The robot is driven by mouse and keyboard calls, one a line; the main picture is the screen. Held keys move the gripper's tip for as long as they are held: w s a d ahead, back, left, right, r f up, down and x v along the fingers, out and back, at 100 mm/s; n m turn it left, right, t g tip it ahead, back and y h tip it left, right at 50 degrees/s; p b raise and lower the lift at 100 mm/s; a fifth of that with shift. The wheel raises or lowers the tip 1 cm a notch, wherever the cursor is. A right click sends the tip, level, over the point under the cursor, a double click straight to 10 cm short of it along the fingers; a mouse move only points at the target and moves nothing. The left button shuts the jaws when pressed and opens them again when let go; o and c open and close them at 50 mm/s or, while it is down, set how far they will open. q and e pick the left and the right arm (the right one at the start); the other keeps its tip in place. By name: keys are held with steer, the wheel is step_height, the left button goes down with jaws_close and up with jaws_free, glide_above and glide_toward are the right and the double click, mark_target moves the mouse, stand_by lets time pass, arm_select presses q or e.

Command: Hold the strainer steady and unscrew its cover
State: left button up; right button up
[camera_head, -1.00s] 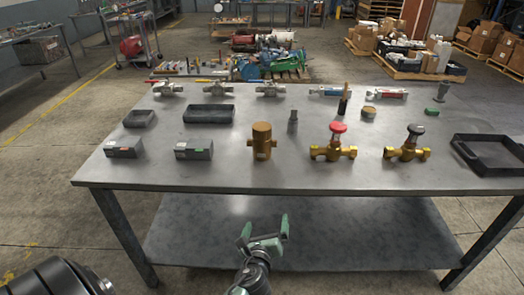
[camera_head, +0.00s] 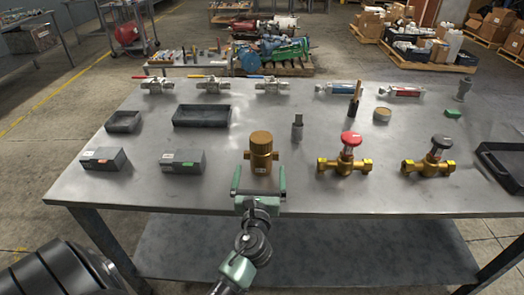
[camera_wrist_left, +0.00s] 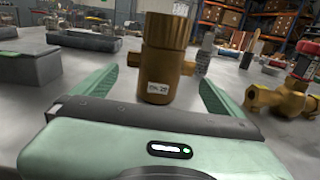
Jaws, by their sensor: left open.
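The strainer is a brass, upright cylinder (camera_head: 261,158) with side ports and a small white label, standing near the front edge of the table. Its top cover (camera_head: 261,138) is a round brass cap, in place on the body. My left gripper (camera_head: 259,182) is open just in front of the strainer, with its green fingers pointing at it. In the left wrist view the strainer (camera_wrist_left: 159,70) stands beyond and between the two open fingers, apart from the gripper body. My right gripper is not in view.
The grey table (camera_head: 225,190) also holds a red-handled valve (camera_head: 346,155), a black-handled valve (camera_head: 430,158), grey boxes (camera_head: 183,161) to the left, dark trays (camera_head: 202,116) and a small grey cylinder (camera_head: 297,128) behind. Several fittings line the back.

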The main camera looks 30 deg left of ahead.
mark_target(261, 163)
arm_select(q)
steer(key=shift+w+a, duration=0.3)
steer(key=shift+w, duration=0.2)
steer(key=shift+w+a+r, duration=0.15)
steer(key=shift+w+r, duration=0.05)
steer(key=shift+w, duration=0.05)
steer(key=shift+w+a+r+p, duration=0.25)
steer(key=shift+w+a+p, duration=0.15)
steer(key=shift+w, duration=0.35)
steer(key=x, duration=0.2)
steer(key=shift+w+a+f, duration=0.15)
steer(key=shift+w+a, duration=0.05)
steer(key=shift+w, duration=0.15)
steer(key=shift+w+a, duration=0.2)
steer(key=shift+w, duration=0.1)
steer(key=c, duration=1.5)
steer(key=shift+c, duration=1.1)
steer(key=shift+w, duration=0.1)
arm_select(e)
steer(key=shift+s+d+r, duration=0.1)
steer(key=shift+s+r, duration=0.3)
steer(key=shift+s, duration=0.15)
